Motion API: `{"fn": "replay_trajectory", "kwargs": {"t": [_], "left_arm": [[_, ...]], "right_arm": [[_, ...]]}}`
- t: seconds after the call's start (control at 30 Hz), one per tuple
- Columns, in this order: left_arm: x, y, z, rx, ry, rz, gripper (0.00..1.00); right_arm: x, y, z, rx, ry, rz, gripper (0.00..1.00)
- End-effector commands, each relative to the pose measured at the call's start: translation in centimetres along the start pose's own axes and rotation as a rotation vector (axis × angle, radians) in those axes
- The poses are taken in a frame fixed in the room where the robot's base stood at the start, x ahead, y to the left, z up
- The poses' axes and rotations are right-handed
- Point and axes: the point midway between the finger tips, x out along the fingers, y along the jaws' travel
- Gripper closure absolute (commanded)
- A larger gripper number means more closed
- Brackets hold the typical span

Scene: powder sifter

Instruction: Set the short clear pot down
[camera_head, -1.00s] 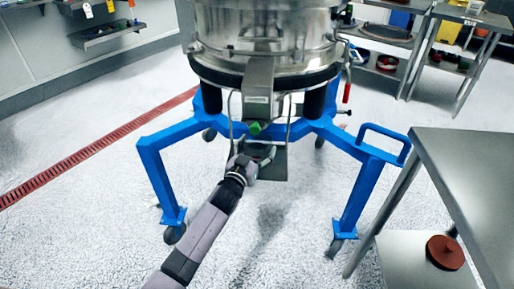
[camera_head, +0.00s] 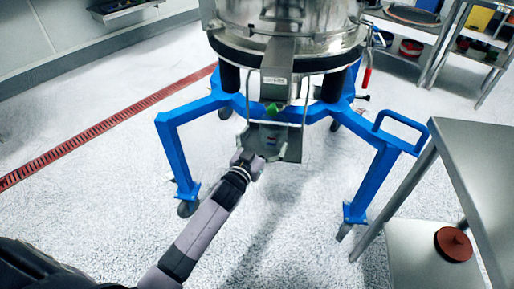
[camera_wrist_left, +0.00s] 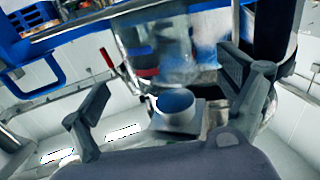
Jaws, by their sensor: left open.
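The short clear pot (camera_wrist_left: 165,50) is see-through and shows large in the left wrist view, whose picture is upside down. In the head view the pot (camera_head: 267,137) is small and faint, on the grey plate (camera_head: 292,148) hanging under the sifter's spout (camera_head: 278,80). My left gripper (camera_head: 250,158) is just in front of the plate, on its near side. Its two fingers are spread wide, with the pot ahead between them, and I see no contact. The pot's base is hard to make out. My right gripper is not in view.
The steel sifter (camera_head: 290,20) stands on a blue wheeled frame (camera_head: 180,160), whose legs flank my left arm. A steel table (camera_head: 470,160) is at the right, with a red-brown round thing (camera_head: 453,244) on its lower shelf. The floor between is clear.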

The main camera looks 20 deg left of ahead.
Motion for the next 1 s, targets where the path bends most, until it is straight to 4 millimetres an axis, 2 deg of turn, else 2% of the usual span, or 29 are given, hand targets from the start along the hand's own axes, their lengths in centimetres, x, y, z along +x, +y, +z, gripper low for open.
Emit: {"fn": "replay_trajectory", "kwargs": {"t": [0.03,0.2,0.3,0.47,0.57,0.67,0.77,0.8,0.87,0.9,1.0], "left_arm": [[-1.2,0.0,-0.1,-0.001,-0.003,0.0,0.07],[-4.3,0.0,-0.1,0.001,-0.001,0.0,0.07],[-5.3,0.0,-0.1,0.001,0.0,0.0,0.07],[-6.1,-0.1,-0.1,0.001,0.001,-0.001,0.07],[-6.5,-0.1,0.8,0.002,-0.031,-0.01,0.07],[-8.1,-0.4,4.4,0.004,-0.166,-0.042,0.07],[-12.0,-0.4,10.2,0.012,-0.407,-0.077,0.07],[-14.1,-0.1,12.7,0.016,-0.518,-0.083,0.07],[-17.7,0.4,16.1,0.026,-0.687,-0.08,0.07],[-20.3,0.8,18.0,0.03,-0.794,-0.071,0.07],[-26.5,2.2,21.5,0.04,-1.032,-0.03,0.07]], "right_arm": [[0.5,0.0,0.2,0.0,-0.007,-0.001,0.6],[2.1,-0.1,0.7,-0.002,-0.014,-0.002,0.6],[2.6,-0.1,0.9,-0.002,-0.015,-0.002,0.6],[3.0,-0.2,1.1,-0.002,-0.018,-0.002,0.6],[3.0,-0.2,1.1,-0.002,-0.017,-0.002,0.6],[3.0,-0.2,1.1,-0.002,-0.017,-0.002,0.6],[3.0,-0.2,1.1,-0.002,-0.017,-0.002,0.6],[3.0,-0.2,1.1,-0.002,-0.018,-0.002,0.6],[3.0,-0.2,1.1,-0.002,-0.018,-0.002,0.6],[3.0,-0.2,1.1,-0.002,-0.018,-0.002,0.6],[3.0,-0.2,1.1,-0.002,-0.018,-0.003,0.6]]}}
